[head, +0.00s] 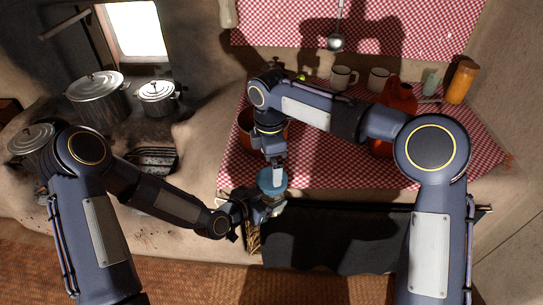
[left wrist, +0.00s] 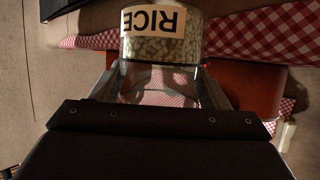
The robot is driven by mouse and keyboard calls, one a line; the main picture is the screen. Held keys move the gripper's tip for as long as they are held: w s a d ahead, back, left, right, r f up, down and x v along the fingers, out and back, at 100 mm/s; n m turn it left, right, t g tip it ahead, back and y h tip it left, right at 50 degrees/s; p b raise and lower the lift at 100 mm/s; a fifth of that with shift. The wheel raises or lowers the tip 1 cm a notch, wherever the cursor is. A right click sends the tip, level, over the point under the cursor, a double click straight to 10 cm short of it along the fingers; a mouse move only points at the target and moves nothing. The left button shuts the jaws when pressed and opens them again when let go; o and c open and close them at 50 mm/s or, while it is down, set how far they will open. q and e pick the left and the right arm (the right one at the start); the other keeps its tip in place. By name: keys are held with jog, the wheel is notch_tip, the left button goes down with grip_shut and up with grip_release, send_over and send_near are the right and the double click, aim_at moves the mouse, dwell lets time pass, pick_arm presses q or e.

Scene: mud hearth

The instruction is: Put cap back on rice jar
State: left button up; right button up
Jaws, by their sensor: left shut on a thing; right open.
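The rice jar (left wrist: 160,45) is clear glass with pale contents and a RICE label, which is upside down in the left wrist view. My left gripper (left wrist: 163,85) is shut on the jar and holds it at the front edge of the cloth-covered counter. In the head view the jar (head: 269,206) is partly hidden by the left gripper (head: 258,208). A round blue cap (head: 268,184) shows at the jar's top; I cannot tell whether it is seated. My right gripper (head: 274,167) is open, pointing down right at the cap, and partly covers it.
A red-brown pot (head: 246,130) stands just behind the right gripper. White mugs (head: 342,77), an orange jar (head: 461,82) and a red pot (head: 400,95) are farther back on the checked cloth (head: 330,165). Metal pots (head: 97,95) stand on the hearth at left.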

aim_at(272, 194)
notch_tip(272, 194, up, 2)
jog(key=n, duration=0.5)
jog(key=shift+d, duration=0.1)
jog(key=shift+w+f, duration=0.1)
jog(key=shift+f, duration=3.9)
jog(key=c, duration=1)
jog(key=m, duration=0.4)
jog(key=shift+m, duration=0.4)
jog(key=o, duration=1)
